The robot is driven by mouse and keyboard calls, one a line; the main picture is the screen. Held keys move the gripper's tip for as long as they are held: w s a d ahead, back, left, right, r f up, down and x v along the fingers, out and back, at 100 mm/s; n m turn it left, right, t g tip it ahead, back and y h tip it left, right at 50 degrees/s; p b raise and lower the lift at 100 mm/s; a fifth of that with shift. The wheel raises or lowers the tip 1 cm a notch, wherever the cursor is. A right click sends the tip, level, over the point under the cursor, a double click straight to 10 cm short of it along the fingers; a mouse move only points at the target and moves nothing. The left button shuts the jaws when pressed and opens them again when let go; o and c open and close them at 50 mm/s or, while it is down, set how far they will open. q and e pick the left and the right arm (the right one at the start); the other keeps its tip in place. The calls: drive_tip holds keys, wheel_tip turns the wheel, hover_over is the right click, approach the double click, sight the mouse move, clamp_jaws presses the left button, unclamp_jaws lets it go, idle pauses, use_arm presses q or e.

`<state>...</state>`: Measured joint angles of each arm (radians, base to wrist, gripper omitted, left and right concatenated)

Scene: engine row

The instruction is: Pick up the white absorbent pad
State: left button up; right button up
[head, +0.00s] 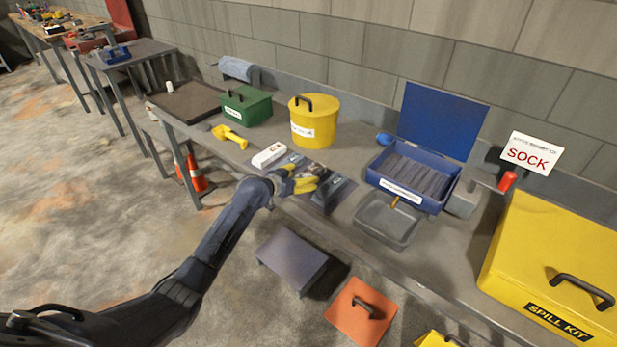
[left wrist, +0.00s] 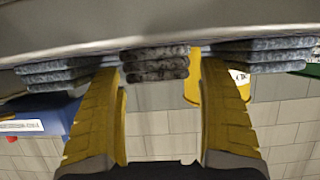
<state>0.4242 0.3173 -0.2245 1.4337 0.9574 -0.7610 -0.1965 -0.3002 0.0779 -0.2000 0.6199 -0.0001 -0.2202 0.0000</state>
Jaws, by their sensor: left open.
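The left wrist view, upside down, shows a dark grey stack (left wrist: 155,65) between the yellow fingers of my left gripper (left wrist: 160,80), with paler blue-grey stacks on the left (left wrist: 65,72) and right (left wrist: 262,54). The fingers are spread; contact with the dark stack is unclear. My right gripper is out of view.
An open blue case (head: 412,180), grey tray (head: 386,220) and yellow spill kit box (head: 550,255) are to the right. A green box (head: 246,106) is behind left.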

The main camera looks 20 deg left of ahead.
sight(308, 176)
use_arm(q)
drive_tip(key=shift+x, duration=1.3)
drive_tip(key=c, duration=1.2)
